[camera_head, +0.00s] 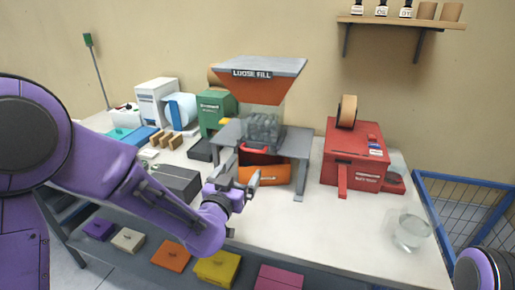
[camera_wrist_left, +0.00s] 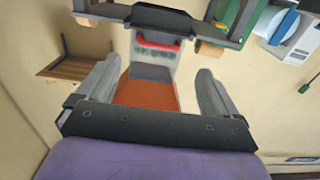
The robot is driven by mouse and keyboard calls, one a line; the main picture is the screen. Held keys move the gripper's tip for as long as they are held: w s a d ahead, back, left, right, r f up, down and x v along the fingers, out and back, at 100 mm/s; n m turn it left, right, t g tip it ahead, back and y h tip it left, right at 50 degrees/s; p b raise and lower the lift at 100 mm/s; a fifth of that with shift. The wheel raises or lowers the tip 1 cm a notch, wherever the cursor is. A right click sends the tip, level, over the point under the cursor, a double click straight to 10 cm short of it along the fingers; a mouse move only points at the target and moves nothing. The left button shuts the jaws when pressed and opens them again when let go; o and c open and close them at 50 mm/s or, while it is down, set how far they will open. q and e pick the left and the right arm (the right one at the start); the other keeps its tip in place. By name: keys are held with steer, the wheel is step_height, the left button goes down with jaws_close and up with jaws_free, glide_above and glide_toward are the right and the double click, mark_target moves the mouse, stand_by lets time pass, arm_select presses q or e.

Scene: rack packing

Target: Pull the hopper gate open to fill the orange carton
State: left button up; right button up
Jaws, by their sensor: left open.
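The hopper (camera_head: 258,88), orange with a grey rim and a "LOOSE FILL" label, stands above a grey stand (camera_head: 298,143). Grey fill shows in its clear lower part. The red gate handle (camera_head: 254,149) sticks out at the front, below the fill. The orange carton (camera_head: 270,176) is under the stand, partly hidden by my left gripper (camera_head: 245,175). That gripper is open and empty, in front of the carton and below the handle in the head view. In the wrist view, the red handle (camera_wrist_left: 158,44) appears beyond the open fingers (camera_wrist_left: 157,78), apart from them. My right gripper is out of view.
A red machine (camera_head: 352,160) with a tape roll stands right of the stand. A glass (camera_head: 411,230) is near the table's right end. A green machine (camera_head: 214,108) stands behind.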

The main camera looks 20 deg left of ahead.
mark_target(252, 151)
arm_select(q)
steer(key=w+p, duration=0.1)
steer(key=w, duration=0.2)
steer(key=w+p, duration=0.1)
steer(key=w, duration=0.2)
steer(key=w+p, duration=0.1)
steer(key=w, duration=0.2)
steer(key=shift+w+d+r, duration=0.15)
steer(key=shift+d+r, duration=0.1)
steer(key=shift+d, duration=0.05)
steer(key=shift+w, duration=0.4)
steer(key=shift+a, duration=0.1)
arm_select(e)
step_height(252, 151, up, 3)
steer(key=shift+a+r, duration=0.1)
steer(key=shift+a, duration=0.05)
